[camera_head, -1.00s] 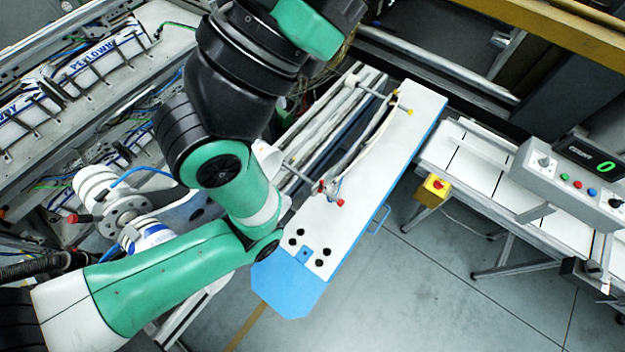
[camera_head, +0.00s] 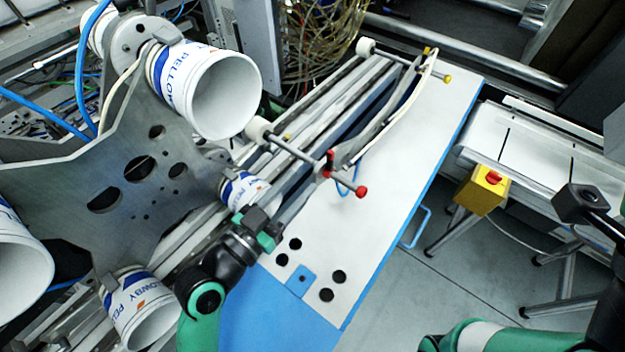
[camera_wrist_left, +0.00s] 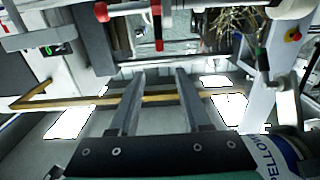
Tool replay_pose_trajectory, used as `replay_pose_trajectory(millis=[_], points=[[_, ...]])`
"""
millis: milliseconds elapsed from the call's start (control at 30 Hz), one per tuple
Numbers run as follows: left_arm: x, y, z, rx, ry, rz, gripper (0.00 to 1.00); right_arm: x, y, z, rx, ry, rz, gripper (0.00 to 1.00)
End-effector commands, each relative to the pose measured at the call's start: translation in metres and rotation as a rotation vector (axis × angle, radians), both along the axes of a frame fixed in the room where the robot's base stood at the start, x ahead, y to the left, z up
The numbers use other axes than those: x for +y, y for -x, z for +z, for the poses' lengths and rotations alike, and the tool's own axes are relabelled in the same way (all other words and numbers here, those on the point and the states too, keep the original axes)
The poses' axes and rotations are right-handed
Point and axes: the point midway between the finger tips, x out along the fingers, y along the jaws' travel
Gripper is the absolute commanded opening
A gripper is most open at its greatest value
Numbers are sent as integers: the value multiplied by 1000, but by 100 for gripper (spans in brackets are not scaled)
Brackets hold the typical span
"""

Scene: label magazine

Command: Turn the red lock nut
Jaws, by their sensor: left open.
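A thin rod crosses the rails beside the white board in the head view. It carries a small red winged piece (camera_head: 330,162), which looks like the lock nut, and a red end knob (camera_head: 361,191). In the left wrist view the red nut (camera_wrist_left: 157,24) and red knob (camera_wrist_left: 101,11) show at the top edge, beyond the fingertips. My left gripper (camera_head: 262,226) is below and left of the nut, apart from it. Its two fingers (camera_wrist_left: 156,72) are spread with nothing between them. My right arm is at the lower right; its dark end (camera_head: 582,205) does not show its jaws clearly.
A grey plate (camera_head: 140,225) with several white printed cups (camera_head: 205,90) stands left of my left gripper. A white board (camera_head: 400,170) with black holes lies right of the rod. A second rod has a yellow knob (camera_head: 447,78). A yellow box (camera_head: 482,190) stands at right.

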Motion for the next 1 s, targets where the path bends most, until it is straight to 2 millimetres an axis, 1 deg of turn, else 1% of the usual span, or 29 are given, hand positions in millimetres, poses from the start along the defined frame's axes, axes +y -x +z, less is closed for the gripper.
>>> replay_pose_trajectory(millis=[33,67,267,367,467,700,800,900,1000], points=[[0,1,-16,3,-1,0,48,0,0,-14,-1,0,0,50],[0,1,-18,4,0,0,48,0,0,-15,-1,0,0,50],[-1,-1,-13,2,-1,0,48,0,0,-12,-2,0,0,50],[-6,-8,-14,2,-1,-1,48,0,0,-14,-2,0,0,50],[-15,-22,-14,2,-1,-2,48,0,0,-18,-1,0,0,50],[-44,-69,-15,1,-1,-1,48,0,0,-34,-1,0,0,50],[-52,-84,-15,2,-1,0,48,0,0,-38,-1,0,0,50],[-58,-94,-14,1,-1,1,48,0,0,-41,-1,0,0,50],[-61,-98,-14,1,-2,1,48,0,0,-41,-1,0,0,50]])
